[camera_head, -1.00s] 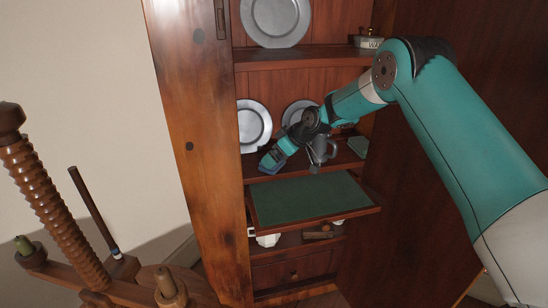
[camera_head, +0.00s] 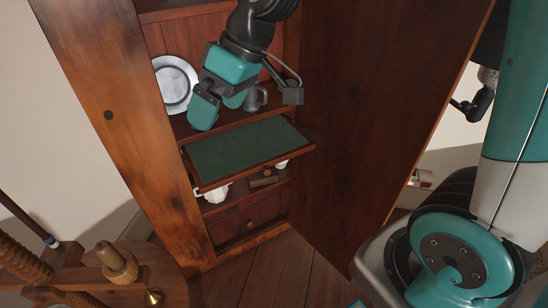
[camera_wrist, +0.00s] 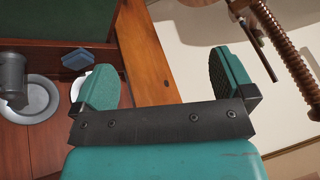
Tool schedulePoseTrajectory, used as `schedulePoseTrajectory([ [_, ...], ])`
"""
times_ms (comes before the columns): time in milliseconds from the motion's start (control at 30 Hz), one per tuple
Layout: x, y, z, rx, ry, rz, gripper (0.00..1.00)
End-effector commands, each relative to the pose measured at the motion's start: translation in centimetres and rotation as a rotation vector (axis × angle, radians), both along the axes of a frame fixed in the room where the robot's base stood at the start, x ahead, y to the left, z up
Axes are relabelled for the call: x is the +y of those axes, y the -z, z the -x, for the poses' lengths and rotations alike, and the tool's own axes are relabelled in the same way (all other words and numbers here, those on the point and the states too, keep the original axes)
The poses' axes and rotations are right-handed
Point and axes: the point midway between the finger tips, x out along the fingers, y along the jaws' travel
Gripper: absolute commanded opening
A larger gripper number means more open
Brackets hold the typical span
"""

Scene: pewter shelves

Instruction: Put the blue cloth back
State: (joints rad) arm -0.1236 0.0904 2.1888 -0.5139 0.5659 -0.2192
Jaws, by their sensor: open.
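The blue cloth (camera_wrist: 76,60) is a small, folded-looking blue-grey piece in the wrist view, close to the shelf's edge, beside the green-topped slide and the pewter plates. In the head view it does not show; my gripper likely covers it. My gripper (camera_head: 218,108) is in front of the cupboard's middle shelf, above the green slide. In the wrist view its two teal fingers (camera_wrist: 165,62) are wide apart with nothing between them. The cloth lies left of the left finger there, outside the jaws and apart from it.
The green-topped slide (camera_head: 245,150) sticks out below the middle shelf. A pewter mug (camera_head: 258,97) and a plate (camera_head: 175,83) stand on that shelf. A white vessel (camera_head: 213,194) is below. The open door (camera_head: 385,110) stands right; a wooden screw press (camera_head: 110,268) is front left.

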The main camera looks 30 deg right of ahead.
Motion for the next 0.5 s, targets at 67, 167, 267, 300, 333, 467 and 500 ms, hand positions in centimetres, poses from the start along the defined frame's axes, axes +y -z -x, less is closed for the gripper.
schedulePoseTrajectory([
  [67, 0.4, -0.6, 6.0, 0.057, 0.002, 0.022, 1.00],
  [167, 0.1, -0.5, 11.6, 0.122, 0.017, 0.052, 1.00],
  [267, -0.4, 0.0, 15.1, 0.163, 0.028, 0.073, 1.00],
  [300, -0.6, 0.1, 16.0, 0.171, 0.030, 0.078, 1.00],
  [333, -0.7, 0.2, 16.5, 0.179, 0.031, 0.082, 1.00],
  [467, -0.9, 0.4, 17.2, 0.190, 0.036, 0.087, 1.00],
  [500, -0.9, 0.4, 17.2, 0.190, 0.036, 0.087, 1.00],
])
